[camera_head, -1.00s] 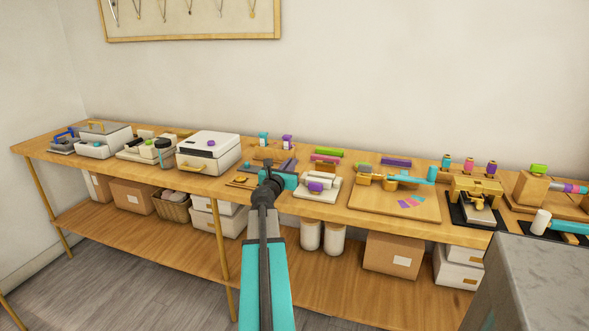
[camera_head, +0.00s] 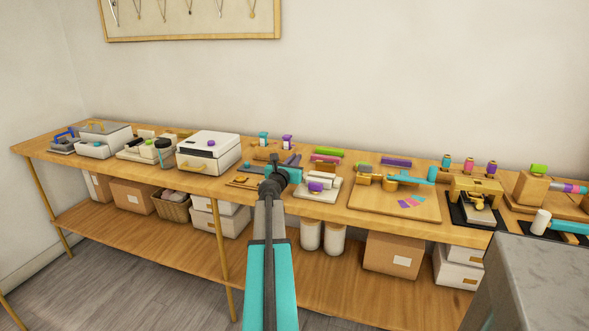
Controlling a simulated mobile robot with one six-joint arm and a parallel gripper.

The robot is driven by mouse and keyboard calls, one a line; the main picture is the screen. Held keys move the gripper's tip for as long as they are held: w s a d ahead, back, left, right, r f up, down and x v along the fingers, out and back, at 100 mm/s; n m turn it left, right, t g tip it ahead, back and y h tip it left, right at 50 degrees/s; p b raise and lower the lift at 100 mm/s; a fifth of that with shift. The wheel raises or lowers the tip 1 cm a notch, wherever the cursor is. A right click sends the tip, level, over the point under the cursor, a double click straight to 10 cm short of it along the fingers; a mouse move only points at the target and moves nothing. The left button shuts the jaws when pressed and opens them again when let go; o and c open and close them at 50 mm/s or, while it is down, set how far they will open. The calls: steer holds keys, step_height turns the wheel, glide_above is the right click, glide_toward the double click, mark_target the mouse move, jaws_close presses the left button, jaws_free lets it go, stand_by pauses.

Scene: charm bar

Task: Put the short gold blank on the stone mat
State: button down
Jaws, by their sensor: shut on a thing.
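My gripper (camera_head: 292,163) is at the end of my teal and dark arm, over the middle of the long wooden bench. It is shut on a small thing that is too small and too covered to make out. I cannot tell from this view whether that is the short gold blank. Small gold pieces (camera_head: 243,181) lie at the bench's front edge, left of my gripper. I cannot pick out the stone mat for sure; my wrist hides part of the bench there.
A white boxy machine (camera_head: 209,151) stands left of my gripper. A pale stand with a roller and purple part (camera_head: 317,187) is close on its right. A wooden board (camera_head: 395,207) with coloured strips lies farther right. A grey block (camera_head: 540,280) fills the lower right corner.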

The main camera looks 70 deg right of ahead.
steer(key=shift+d+f+b, duration=0.2)
steer(key=shift+f+b, duration=0.25)
steer(key=shift+f, duration=1.35)
steer(key=shift+f+b, duration=0.45)
steer(key=shift+f, duration=0.1)
steer(key=shift+a+f, duration=0.1)
steer(key=shift+f, duration=0.1)
steer(key=c, duration=1.9)
jaws_free()
steer(key=shift+s+f, duration=0.1)
steer(key=shift+r+p, duration=0.5)
steer(key=shift+r, duration=0.1)
steer(key=shift+s+a+r, duration=0.15)
steer(key=shift+a, duration=2.8)
steer(key=shift+s+a+r, duration=0.1)
steer(key=shift+a, duration=2.85)
